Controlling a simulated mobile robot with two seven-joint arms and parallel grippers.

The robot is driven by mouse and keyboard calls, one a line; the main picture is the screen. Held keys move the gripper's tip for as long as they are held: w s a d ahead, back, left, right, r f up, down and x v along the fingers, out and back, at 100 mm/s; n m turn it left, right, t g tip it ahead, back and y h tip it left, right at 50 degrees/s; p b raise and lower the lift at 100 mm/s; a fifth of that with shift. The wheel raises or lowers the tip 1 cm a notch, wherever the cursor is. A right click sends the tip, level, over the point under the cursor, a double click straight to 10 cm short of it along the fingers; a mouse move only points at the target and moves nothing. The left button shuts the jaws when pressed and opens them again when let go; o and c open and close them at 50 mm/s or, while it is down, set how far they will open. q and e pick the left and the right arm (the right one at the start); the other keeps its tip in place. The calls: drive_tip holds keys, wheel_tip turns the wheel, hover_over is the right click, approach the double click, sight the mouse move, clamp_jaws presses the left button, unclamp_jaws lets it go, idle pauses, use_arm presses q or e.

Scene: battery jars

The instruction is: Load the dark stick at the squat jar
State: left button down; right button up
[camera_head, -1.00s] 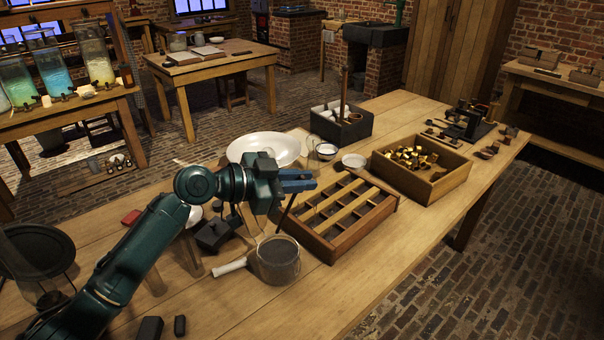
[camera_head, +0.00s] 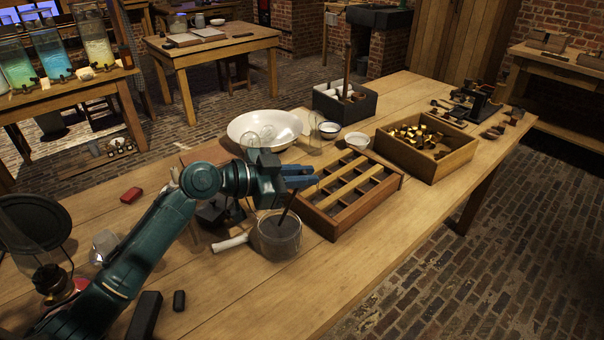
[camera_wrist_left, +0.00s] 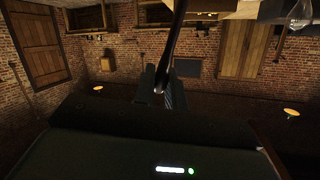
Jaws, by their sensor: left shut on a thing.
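My left gripper (camera_head: 302,177), with blue fingers, is shut on a dark stick (camera_head: 287,207). The stick slants down and to the left from the fingers. Its lower end overlaps the mouth of a squat glass jar (camera_head: 280,240) with grey contents; I cannot tell whether it is inside or just above. The jar stands upright on the table. In the left wrist view the dark stick (camera_wrist_left: 175,45) runs between the fingers (camera_wrist_left: 163,88). My right gripper is not in view.
A divided wooden tray (camera_head: 332,228) stands right of the jar, close by. A pale handle-like piece (camera_head: 230,243) lies at its left. A white basin (camera_head: 240,131), small bowls and a crate of brass pieces (camera_head: 463,161) stand farther back.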

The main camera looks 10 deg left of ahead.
use_arm(q)
drive_tip(key=shift+f+b, duration=0.45)
drive_tip(key=shift+b, duration=0.05)
idle(0.7)
drive_tip(key=shift+f, duration=0.1)
idle(0.4)
drive_tip(key=shift+f+b, duration=0.2)
drive_tip(key=shift+b, duration=0.15)
idle(0.9)
drive_tip(key=shift+r+p, duration=1.3)
drive_tip(key=shift+r, duration=0.75)
drive_tip(key=shift+r+p, duration=1)
drive_tip(key=shift+r, duration=0.65)
